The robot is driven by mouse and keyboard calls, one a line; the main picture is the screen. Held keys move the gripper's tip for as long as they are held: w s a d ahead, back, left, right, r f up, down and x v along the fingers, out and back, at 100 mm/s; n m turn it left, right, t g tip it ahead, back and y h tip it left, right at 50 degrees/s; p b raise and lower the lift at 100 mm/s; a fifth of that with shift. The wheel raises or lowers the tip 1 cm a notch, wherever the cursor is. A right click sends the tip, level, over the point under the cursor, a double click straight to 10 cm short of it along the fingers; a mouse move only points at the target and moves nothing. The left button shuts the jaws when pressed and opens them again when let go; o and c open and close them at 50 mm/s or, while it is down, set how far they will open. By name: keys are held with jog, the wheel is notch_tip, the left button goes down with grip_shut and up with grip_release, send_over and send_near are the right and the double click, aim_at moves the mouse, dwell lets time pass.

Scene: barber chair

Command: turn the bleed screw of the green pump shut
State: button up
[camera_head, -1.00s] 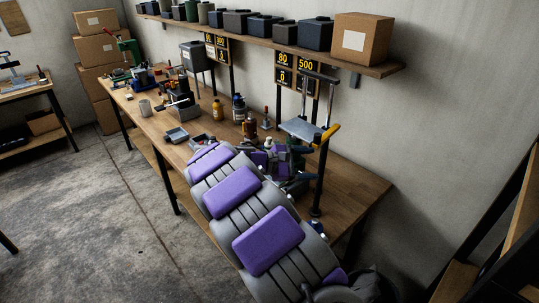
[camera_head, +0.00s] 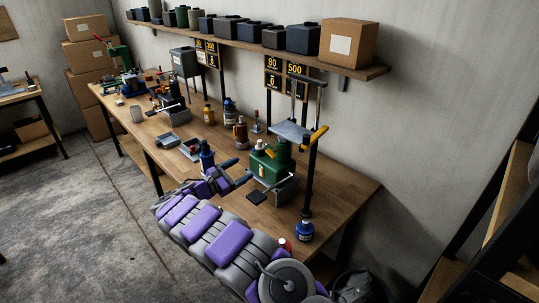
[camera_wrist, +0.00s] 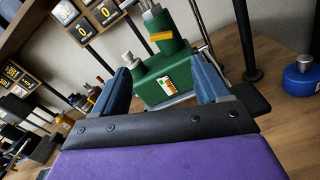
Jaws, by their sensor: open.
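The green pump (camera_head: 270,165) stands on the wooden bench near its right end, in a grey base, with a dark flat pedal or lever in front. In the wrist view the pump (camera_wrist: 168,78) is centred beyond my fingers, with an orange label and a grey cylindrical fitting (camera_wrist: 131,60) at its left. I cannot tell which small part is the bleed screw. My gripper (camera_head: 239,172) is open and empty, just left of the pump in the head view. Its blue-grey fingers (camera_wrist: 163,85) point toward the pump, apart from each other; contact is not visible.
A black post stand with a yellow handle (camera_head: 317,135) rises close behind the pump. Small bottles and grey trays (camera_head: 168,140) lie left. A shelf (camera_head: 360,70) with boxes runs above.

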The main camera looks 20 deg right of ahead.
aim_at(269, 155)
jog(key=b+x, duration=0.1)
jog(key=x, duration=1.3)
jog(key=shift+d+f+b, duration=0.15)
jog(key=shift+f+b, duration=0.05)
jog(key=shift+b, duration=0.15)
jog(key=shift+w+d+r, duration=0.15)
jog(key=shift+w+d, duration=0.1)
jog(key=shift+d, duration=0.3)
jog(key=c, duration=1.1)
